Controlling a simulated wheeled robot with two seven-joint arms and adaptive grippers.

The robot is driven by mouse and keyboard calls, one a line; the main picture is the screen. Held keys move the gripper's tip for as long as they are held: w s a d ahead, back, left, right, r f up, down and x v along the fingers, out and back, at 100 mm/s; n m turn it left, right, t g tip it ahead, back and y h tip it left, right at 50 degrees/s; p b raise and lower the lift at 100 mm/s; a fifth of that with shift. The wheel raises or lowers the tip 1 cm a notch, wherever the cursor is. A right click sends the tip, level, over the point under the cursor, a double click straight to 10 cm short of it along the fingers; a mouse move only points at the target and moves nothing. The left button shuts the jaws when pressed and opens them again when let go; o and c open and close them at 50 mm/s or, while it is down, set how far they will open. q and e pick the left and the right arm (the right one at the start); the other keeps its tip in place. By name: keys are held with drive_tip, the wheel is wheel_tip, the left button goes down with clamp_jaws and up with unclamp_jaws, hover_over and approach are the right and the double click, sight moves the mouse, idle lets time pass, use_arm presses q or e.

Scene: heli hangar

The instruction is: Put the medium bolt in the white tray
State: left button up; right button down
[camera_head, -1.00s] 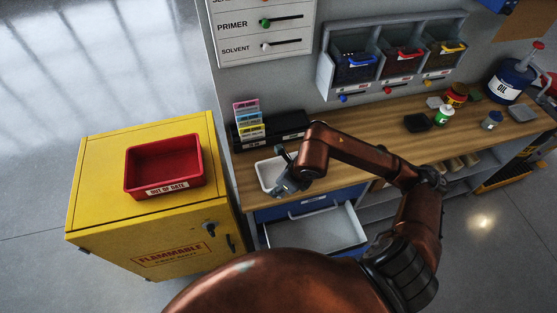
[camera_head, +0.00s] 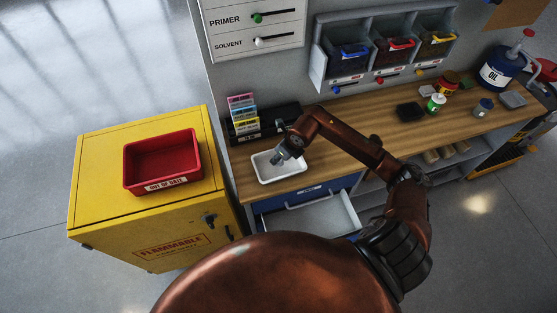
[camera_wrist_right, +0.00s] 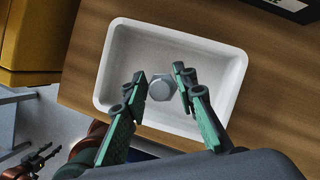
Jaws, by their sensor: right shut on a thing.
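The white tray (camera_head: 296,172) lies on the wooden bench top near its left end. It fills the middle of the right wrist view (camera_wrist_right: 212,72). My right gripper (camera_head: 280,157) is over the tray, pointing down. In the right wrist view, its green and dark fingers (camera_wrist_right: 160,88) are shut on the medium bolt (camera_wrist_right: 161,87), a grey hexagonal head. The bolt is seen over the tray floor; its shank is hidden, and I cannot tell whether it touches the floor. My left gripper (camera_wrist_right: 42,159) shows at the lower left of the right wrist view, fingers apart and empty.
A yellow flammable cabinet (camera_head: 100,165) with a red tray (camera_head: 163,183) stands to the left. An open drawer (camera_head: 318,218) juts out below the bench. Wall bins (camera_head: 352,57), jars and an oil can (camera_head: 500,68) are further right.

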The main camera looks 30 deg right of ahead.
drive_tip(key=shift+w+d+f, duration=0.2)
drive_tip(key=shift+w+f, duration=0.1)
drive_tip(key=shift+f, duration=0.1)
drive_tip(key=shift+f+p, duration=0.35)
drive_tip(key=shift+f, duration=1.15)
drive_tip(key=c, duration=1.5)
unclamp_jaws()
drive_tip(key=shift+f, duration=0.1)
drive_tip(key=shift+c, duration=0.2)
drive_tip(key=b+v, duration=0.1)
drive_tip(key=v, duration=1.1)
